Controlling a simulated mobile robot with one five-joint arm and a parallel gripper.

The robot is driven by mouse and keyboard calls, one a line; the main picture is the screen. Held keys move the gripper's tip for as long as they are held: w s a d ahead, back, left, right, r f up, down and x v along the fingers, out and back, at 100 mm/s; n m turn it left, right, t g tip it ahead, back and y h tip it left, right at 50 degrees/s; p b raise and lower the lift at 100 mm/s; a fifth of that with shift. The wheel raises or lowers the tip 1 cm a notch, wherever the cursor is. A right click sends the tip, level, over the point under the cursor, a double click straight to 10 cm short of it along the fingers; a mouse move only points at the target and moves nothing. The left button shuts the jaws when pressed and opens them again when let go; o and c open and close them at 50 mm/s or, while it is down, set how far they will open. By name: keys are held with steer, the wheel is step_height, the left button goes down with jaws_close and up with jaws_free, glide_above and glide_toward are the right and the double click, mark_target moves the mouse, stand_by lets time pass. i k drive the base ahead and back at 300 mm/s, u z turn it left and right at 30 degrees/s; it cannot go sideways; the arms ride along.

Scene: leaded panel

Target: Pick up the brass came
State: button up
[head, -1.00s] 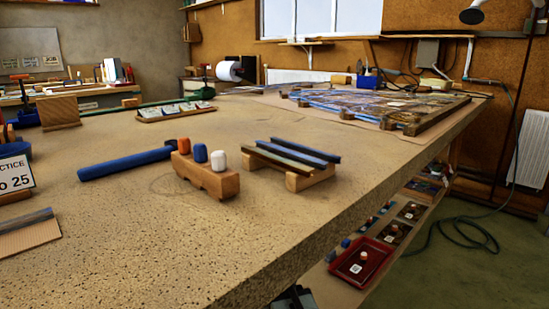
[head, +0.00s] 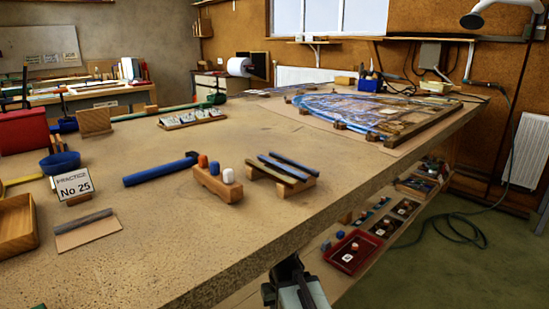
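A small wooden rack (head: 283,187) stands on the bench in the middle of the view, with several narrow strips lying across it. The front strip (head: 270,171) looks dull yellow-olive and is the likeliest brass came. A dark and pale grey part of my arm (head: 297,290) shows at the bottom edge, below the bench's near edge and well apart from the rack. I cannot make out gripper fingers on it.
Left of the rack are a wooden block (head: 217,187) with orange, white and blue pegs, and a blue-handled tool (head: 160,170). A "No 25" sign (head: 75,186) stands farther left. A leaded panel (head: 370,112) lies behind.

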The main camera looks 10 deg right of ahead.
mark_target(291, 184)
steer(key=k, duration=0.55)
steer(key=u, duration=2.05)
steer(key=k, duration=0.9)
steer(key=z, duration=0.4)
steer(key=i, duration=0.5)
steer(key=z, duration=0.05)
